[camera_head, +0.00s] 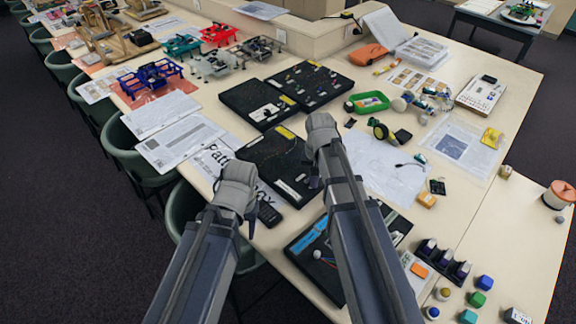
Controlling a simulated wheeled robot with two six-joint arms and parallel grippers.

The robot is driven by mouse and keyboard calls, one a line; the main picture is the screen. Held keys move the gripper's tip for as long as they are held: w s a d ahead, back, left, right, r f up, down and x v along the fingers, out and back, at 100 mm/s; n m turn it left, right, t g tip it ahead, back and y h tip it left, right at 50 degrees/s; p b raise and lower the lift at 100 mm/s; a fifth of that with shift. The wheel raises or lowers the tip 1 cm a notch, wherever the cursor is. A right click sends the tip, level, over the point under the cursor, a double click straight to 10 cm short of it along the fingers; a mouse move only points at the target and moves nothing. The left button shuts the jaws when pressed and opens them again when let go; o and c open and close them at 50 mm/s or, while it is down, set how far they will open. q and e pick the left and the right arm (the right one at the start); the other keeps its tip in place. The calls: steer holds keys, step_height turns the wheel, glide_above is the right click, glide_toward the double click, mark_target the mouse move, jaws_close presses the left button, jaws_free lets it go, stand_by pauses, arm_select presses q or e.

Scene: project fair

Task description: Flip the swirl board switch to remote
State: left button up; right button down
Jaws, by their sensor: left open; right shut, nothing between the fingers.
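Several black boards lie on the long table (512,240): one at the back left (243,97), one at the back right (325,82), one in the middle (270,150), and one nearer with blue and pale patches (312,235), partly covered by my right arm. Which is the swirl board, and its switch, I cannot make out. My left gripper (250,218) is open at the left table edge, beside a black handheld keypad (269,214). My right gripper (314,180) is shut and empty, in front of the middle board's right side; its height above it is unclear.
Papers (385,165) lie right of my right gripper. A green tray (369,102), small loose parts, and coloured blocks (485,282) occupy the right side. Blue, red and green frames (150,78) stand at the far left. Green chairs (150,160) line the left edge.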

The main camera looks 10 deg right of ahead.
steer(key=shift+w+a+f, duration=0.1)
steer(key=shift+w+a, duration=0.35)
steer(key=shift+w, duration=0.15)
stand_by(0.3)
steer(key=r+p, duration=0.7)
steer(key=shift+s+d, duration=0.2)
steer(key=shift+s, duration=0.05)
stand_by(0.5)
steer(key=shift+s+a, duration=0.1)
steer(key=s+a+f+n+b, duration=0.1)
steer(key=s+a+n, duration=0.1)
steer(key=s, duration=0.3)
steer(key=s+a+f+n+b, duration=0.2)
steer(key=s+a+n, duration=0.1)
steer(key=s+a, duration=0.1)
steer(key=s+a+f+n+h+b, duration=0.1)
steer(key=s+a+n, duration=0.2)
steer(key=s, duration=0.3)
steer(key=shift+a+f+b, duration=0.3)
steer(key=shift+a+b, duration=0.05)
steer(key=shift+w, duration=0.1)
